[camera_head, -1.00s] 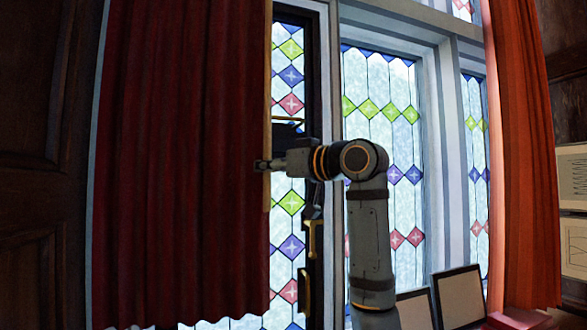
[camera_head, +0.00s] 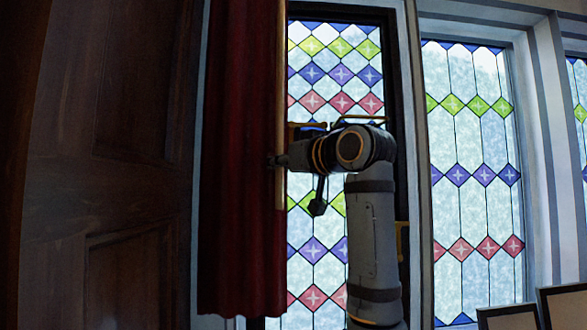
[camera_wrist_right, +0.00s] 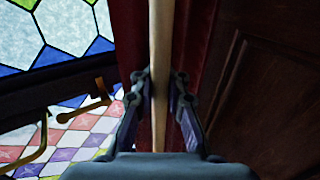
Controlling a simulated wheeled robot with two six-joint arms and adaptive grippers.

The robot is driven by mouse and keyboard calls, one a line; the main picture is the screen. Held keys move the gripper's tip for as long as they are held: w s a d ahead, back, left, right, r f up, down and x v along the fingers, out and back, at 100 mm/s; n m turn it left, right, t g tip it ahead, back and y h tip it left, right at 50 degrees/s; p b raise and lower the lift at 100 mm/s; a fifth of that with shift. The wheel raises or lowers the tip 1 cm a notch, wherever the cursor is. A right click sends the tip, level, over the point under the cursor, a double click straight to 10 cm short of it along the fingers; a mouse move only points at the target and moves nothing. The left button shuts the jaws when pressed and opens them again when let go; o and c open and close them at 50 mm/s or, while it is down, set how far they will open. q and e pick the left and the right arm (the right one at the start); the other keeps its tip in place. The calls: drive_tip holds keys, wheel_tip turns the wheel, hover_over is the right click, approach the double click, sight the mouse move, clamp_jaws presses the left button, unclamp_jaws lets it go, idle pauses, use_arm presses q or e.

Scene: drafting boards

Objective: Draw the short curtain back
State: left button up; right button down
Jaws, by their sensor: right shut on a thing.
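The short curtain (camera_head: 238,150) is dark red and hangs bunched at the left side of the stained-glass window (camera_head: 335,60). A pale wooden rod (camera_head: 281,100) runs upright along the curtain's right edge. My right gripper (camera_head: 275,161) is at that edge, shut on the rod. In the right wrist view the rod (camera_wrist_right: 158,80) passes between the two fingers of the gripper (camera_wrist_right: 158,88), with red cloth (camera_wrist_right: 195,35) behind it. The fingertips in the head view are small and partly lost against the dark cloth. My left gripper is not in view.
Dark wood panelling (camera_head: 110,130) stands left of the curtain. Brass window handles (camera_head: 402,240) stick out near the frame, also in the right wrist view (camera_wrist_right: 85,105). A second window (camera_head: 470,160) and framed boards (camera_head: 507,318) are at the right.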

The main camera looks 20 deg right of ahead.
sight(244, 166)
drive_tip(key=a, duration=0.3)
drive_tip(key=shift+w+a, duration=0.45)
drive_tip(key=shift+a, duration=0.35)
drive_tip(key=shift+w+a, duration=0.1)
drive_tip(key=c, duration=1.8)
unclamp_jaws()
drive_tip(key=o, duration=0.5)
drive_tip(key=shift+s+r, duration=0.1)
drive_tip(key=shift+s, duration=0.2)
drive_tip(key=shift+c, duration=0.2)
drive_tip(key=shift+s, duration=0.15)
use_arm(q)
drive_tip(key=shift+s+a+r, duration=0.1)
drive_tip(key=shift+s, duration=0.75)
